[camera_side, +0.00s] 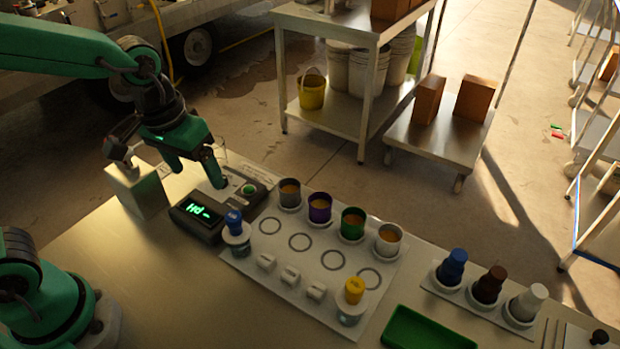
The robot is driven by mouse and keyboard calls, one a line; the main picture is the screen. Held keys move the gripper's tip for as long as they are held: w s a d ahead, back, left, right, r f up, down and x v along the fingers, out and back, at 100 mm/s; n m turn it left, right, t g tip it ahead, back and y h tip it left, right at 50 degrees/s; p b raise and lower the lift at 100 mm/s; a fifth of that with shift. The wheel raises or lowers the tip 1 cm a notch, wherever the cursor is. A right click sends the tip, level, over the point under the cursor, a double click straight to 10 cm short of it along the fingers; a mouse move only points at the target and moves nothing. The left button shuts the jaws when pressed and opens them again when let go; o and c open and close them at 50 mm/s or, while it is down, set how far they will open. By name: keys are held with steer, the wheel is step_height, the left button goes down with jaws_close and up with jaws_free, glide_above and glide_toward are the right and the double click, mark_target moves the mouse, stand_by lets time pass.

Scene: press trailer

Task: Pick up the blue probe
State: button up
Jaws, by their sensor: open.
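The blue probe (234,222) stands upright, its blue top showing, in a small round holder (238,243) at the left corner of the white board. Its lower part is hidden in the holder. My gripper (198,177) is open and empty, pointing down above the back of the pH meter (200,214). It is apart from the blue probe, up and to the left of it in the picture. One finger hangs close to the meter's rear part; whether it touches cannot be told.
A yellow probe (354,290) stands in a holder at the board's (330,243) right end. Several filled cups line its back edge. A pale block (138,192) stands left of the meter.

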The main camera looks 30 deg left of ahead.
steer(key=g, duration=0.2)
glide_above(233, 215)
steer(key=shift+n+y, duration=0.3)
step_height(233, 215, down, 5)
steer(key=shift+s+d+f, duration=0.1)
steer(key=shift+d+f, duration=0.05)
steer(key=shift+f, duration=0.05)
steer(key=shift+f, duration=1.3)
steer(key=shift+f, duration=0.1)
steer(key=shift+f, duration=2.5)
steer(key=c, duration=1.1)
